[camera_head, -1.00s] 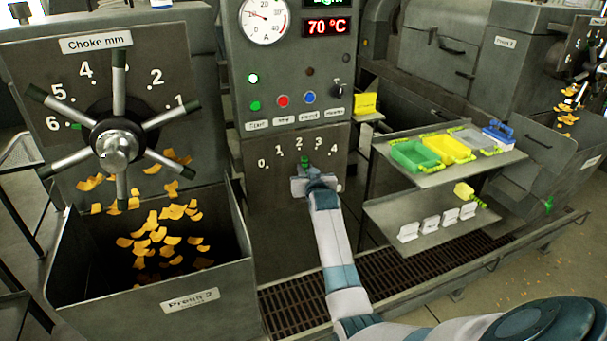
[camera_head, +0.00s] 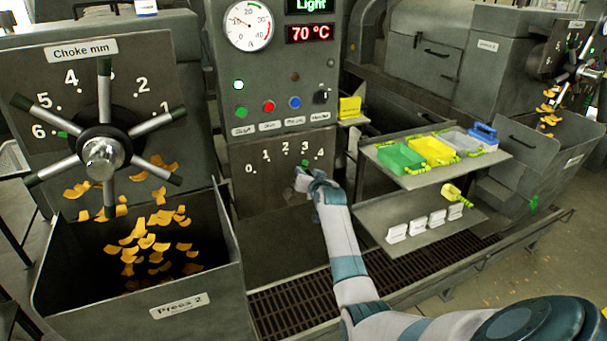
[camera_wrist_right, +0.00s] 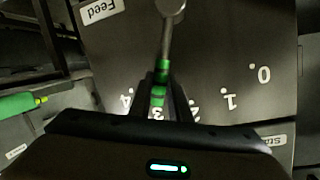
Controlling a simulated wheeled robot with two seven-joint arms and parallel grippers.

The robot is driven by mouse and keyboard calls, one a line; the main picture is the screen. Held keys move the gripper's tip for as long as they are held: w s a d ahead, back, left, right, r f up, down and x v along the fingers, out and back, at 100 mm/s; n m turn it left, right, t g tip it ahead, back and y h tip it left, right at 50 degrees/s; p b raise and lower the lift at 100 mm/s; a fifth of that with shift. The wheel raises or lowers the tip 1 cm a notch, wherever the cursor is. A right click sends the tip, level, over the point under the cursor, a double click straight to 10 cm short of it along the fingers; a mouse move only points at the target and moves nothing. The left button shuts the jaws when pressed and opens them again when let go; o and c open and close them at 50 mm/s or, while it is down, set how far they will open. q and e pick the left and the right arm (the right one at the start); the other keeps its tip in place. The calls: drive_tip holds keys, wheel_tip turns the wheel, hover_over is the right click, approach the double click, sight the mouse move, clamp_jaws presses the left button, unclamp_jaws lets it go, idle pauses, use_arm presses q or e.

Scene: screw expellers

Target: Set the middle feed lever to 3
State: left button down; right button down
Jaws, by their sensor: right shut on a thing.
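The feed lever, a metal rod with a green end, shows in the right wrist view (camera_wrist_right: 164,50). My right gripper (camera_wrist_right: 161,92) is shut on its green end. The lever points at the 3 on the dark Feed panel (camera_head: 262,192), which is marked 0 to 4. In the head view my right gripper (camera_head: 305,182) is at this panel, below the 3, and hides most of the lever; only a bit of green shows. My left gripper is not in view.
Above the panel are a row of buttons (camera_head: 268,106) and a 70 °C display (camera_head: 310,33). To the left stand the choke handwheel (camera_head: 103,152) and the Press 2 bin (camera_head: 120,318) with orange flakes. A shelf with trays (camera_head: 400,158) is right of my arm.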

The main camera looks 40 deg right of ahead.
drive_tip(key=c, duration=1.6)
unclamp_jaws()
drive_tip(key=shift+c, duration=0.2)
drive_tip(key=shift+s, duration=0.15)
drive_tip(key=b+v, duration=0.3)
drive_tip(key=v, duration=1.4)
